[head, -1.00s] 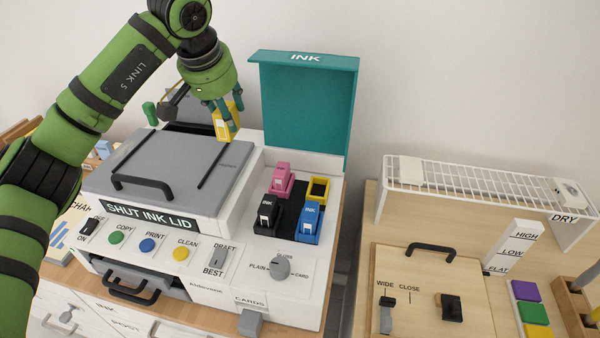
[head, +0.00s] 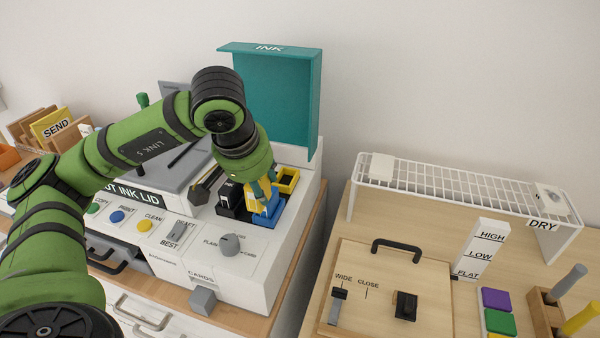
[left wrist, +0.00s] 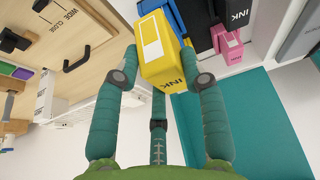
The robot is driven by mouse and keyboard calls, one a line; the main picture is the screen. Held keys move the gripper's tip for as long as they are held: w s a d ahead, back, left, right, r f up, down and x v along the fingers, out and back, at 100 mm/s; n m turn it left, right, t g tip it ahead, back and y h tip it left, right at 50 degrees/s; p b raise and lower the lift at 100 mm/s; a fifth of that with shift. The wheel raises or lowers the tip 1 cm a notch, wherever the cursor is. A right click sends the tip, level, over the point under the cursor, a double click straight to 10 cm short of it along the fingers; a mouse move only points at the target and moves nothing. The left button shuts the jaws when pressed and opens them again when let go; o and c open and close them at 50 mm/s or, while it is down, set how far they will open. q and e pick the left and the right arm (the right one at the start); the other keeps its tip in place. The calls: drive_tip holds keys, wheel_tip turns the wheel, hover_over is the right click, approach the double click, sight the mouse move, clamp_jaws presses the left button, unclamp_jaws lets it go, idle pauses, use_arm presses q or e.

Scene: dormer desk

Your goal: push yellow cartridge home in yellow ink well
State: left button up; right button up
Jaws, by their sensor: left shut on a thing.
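My left gripper (head: 262,188) is over the ink bay, shut on the yellow cartridge (head: 263,206). In the left wrist view the yellow cartridge (left wrist: 163,62) sits between the green fingers, its INK label showing. The yellow ink well (head: 288,177) is a yellow-rimmed square opening at the bay's back right. The cartridge appears in front of that well, over the blue cartridge (head: 262,221), and outside the well's opening. Whether it touches the blue one cannot be told. My right gripper is not in view.
The black cartridge (head: 228,196) stands left of the held one. The pink cartridge (left wrist: 228,42) shows in the left wrist view but is hidden behind my gripper in the head view. The teal ink lid (head: 275,95) stands open behind the bay.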

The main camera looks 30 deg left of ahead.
use_arm(q)
drive_tip(key=w+a+p, duration=0.4)
drive_tip(key=w, duration=1.1)
drive_tip(key=f, duration=0.3)
drive_tip(key=f+p, duration=0.1)
drive_tip(key=f, duration=0.3)
drive_tip(key=shift+s+d, duration=0.15)
drive_tip(key=shift+d, duration=0.05)
drive_tip(key=shift+f, duration=0.15)
drive_tip(key=shift+f, duration=0.15)
drive_tip(key=o, duration=1.2)
